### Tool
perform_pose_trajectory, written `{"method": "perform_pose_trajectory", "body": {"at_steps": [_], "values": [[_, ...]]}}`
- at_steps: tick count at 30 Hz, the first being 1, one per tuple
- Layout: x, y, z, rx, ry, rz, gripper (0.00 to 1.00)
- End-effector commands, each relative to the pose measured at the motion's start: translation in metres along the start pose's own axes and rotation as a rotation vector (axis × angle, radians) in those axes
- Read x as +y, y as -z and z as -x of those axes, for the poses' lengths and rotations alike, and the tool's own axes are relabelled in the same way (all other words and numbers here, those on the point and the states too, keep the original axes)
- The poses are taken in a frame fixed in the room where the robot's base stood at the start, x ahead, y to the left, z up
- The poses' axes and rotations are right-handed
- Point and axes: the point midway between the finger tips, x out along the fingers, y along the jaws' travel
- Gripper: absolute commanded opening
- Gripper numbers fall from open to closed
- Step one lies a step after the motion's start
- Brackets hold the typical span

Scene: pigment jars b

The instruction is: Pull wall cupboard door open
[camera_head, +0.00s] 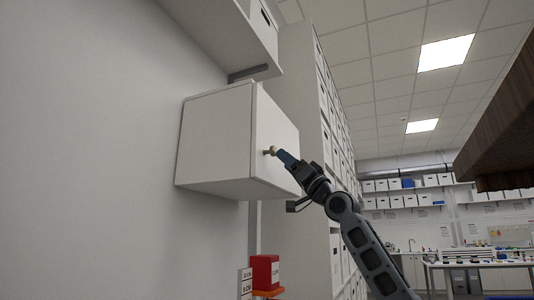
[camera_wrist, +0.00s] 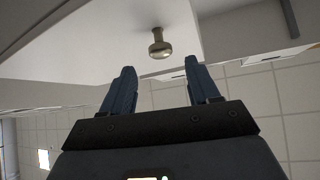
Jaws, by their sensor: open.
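The white wall cupboard (camera_head: 215,140) hangs on the grey wall, and its door (camera_head: 276,140) looks shut. A small round metal knob (camera_head: 268,152) sticks out from the door face. In the wrist view the knob (camera_wrist: 159,47) is brassy and lies ahead of my fingertips, near the middle between them. The door (camera_wrist: 110,40) fills the upper left there. My gripper (camera_head: 283,156) is at the door front, close to the knob, with dark blue fingers. In the wrist view my gripper (camera_wrist: 157,78) is open with nothing between its fingers.
A white shelf (camera_head: 225,35) is above the cupboard. A tall white shelf unit (camera_head: 310,90) stands behind it. A red box (camera_head: 265,271) is below. A dark wooden edge (camera_head: 500,120) juts in at the right.

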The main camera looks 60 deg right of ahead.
Motion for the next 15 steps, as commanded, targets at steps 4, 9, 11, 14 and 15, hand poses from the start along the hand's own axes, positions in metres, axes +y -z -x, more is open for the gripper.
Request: {"method": "perform_pose_trajectory", "body": {"at_steps": [4, 9, 11, 14, 15], "values": [[-0.002, 0.002, -0.024, -0.001, 0.001, 0.001, 0.61], [-0.002, 0.002, -0.05, -0.002, 0.001, 0.001, 0.61], [-0.002, 0.002, -0.057, 0.0, 0.001, 0.001, 0.61], [-0.001, 0.001, -0.066, -0.001, 0.0, 0.001, 0.61], [-0.001, 0.001, -0.068, -0.001, 0.0, 0.001, 0.61]]}}
